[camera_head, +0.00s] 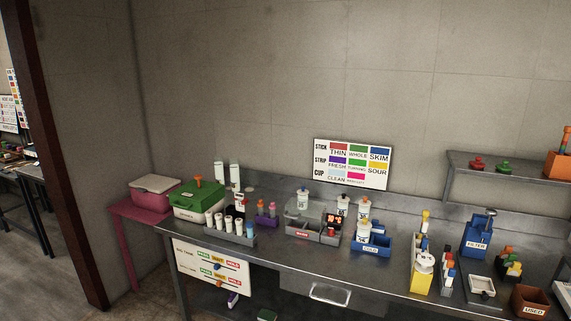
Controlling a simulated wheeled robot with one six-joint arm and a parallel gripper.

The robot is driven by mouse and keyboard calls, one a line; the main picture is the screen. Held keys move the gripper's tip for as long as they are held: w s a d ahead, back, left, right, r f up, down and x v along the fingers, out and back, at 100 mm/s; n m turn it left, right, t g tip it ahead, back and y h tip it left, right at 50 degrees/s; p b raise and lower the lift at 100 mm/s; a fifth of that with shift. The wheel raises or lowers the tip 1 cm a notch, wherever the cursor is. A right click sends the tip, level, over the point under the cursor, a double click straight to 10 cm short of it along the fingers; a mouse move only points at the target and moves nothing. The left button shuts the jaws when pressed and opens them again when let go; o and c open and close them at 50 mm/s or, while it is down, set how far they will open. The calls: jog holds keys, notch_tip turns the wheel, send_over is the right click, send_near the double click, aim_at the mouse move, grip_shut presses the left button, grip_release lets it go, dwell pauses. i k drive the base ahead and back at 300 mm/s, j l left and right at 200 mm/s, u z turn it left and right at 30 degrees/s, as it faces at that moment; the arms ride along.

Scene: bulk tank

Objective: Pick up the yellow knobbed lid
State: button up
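I cannot make out a yellow knobbed lid in the head view. Two knobbed lids of other colours, one red (477,163) and one green (503,167), sit on the grey wall shelf (530,172) at the right. A yellow holder (421,281) with white items in it stands on the steel bench, but I see no knobbed lid of that colour there. My gripper is not in view.
The long steel bench (300,255) carries a green box (198,202), a blue bin (371,246), a blue filter holder (477,238) and a brown "USED" bin (530,301). A pink table (128,211) stands at its left end. Floor shows at lower left.

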aim_at(363, 224)
jog(key=i+l, duration=0.2)
jog(key=i, duration=0.4)
jog(key=i+l+z, duration=0.1)
jog(key=i, duration=0.45)
jog(key=i+l, duration=0.3)
jog(key=i, duration=0.3)
jog(key=z, duration=0.05)
